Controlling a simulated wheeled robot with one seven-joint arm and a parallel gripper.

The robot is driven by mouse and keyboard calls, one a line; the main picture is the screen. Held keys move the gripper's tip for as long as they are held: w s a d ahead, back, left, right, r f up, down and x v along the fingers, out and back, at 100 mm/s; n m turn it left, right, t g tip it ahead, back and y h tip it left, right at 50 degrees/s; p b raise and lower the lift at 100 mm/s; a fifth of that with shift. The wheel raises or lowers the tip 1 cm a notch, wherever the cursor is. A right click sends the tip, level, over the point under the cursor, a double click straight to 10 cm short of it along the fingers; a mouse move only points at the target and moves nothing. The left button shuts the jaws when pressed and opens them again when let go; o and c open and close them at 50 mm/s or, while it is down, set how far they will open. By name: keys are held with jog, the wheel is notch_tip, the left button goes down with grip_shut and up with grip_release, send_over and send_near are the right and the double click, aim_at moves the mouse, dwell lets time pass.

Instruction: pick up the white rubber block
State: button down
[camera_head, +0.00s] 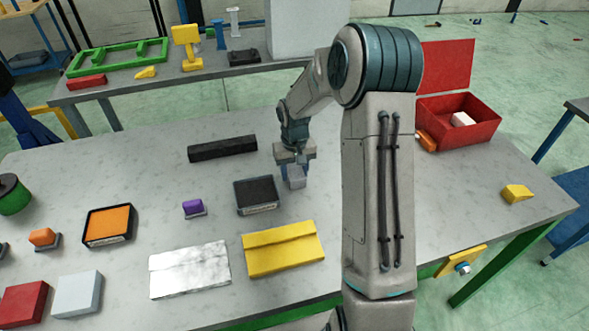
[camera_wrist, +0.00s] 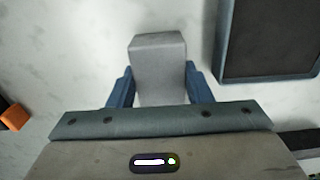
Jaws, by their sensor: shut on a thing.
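My gripper (camera_head: 295,163) is shut on a pale grey-white block (camera_head: 297,177), over the middle of the grey table. In the wrist view the block (camera_wrist: 158,66) sits between the two blue fingers of my gripper (camera_wrist: 159,86), one on each side. Its far end sticks out beyond the fingers. Whether its underside touches the table is hard to tell. Another small white block (camera_head: 461,119) lies inside the open red box at the right.
A dark-topped tray (camera_head: 257,195) lies close beside the held block; it also shows in the wrist view (camera_wrist: 268,40). A black bar (camera_head: 222,148), purple block (camera_head: 193,207), yellow slab (camera_head: 283,249) and marbled white slab (camera_head: 189,270) surround it. The red box (camera_head: 480,132) stands right.

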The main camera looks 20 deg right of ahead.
aim_at(294, 171)
jog(key=c, duration=0.7)
grip_release()
notch_tip(294, 171, up, 12)
jog(key=b, duration=0.2)
jog(key=s+r, duration=0.2)
jog(key=s, duration=0.4)
jog(key=s+a+r+t, duration=0.1)
jog(key=s+r, duration=0.1)
jog(key=s, duration=0.5)
jog(key=s+a+r+t, duration=0.1)
jog(key=s+r, duration=0.2)
jog(key=s, duration=0.3)
jog(key=shift+s+a+h, duration=0.2)
jog(key=shift+s+h, duration=0.05)
jog(key=shift+h, duration=0.05)
jog(key=shift+t, duration=0.6)
jog(key=s, duration=0.3)
jog(key=s+f, duration=0.1)
jog(key=s, duration=0.2)
jog(key=shift+s+a+f, duration=0.15)
jog(key=shift+s+f, duration=0.05)
jog(key=shift+s, duration=0.15)
jog(key=shift+c, duration=0.7)
jog(key=shift+s+f, duration=0.1)
jog(key=shift+s, duration=0.1)
jog(key=c, duration=0.6)
jog(key=shift+o, duration=0.2)
jog(key=shift+s, duration=0.1)
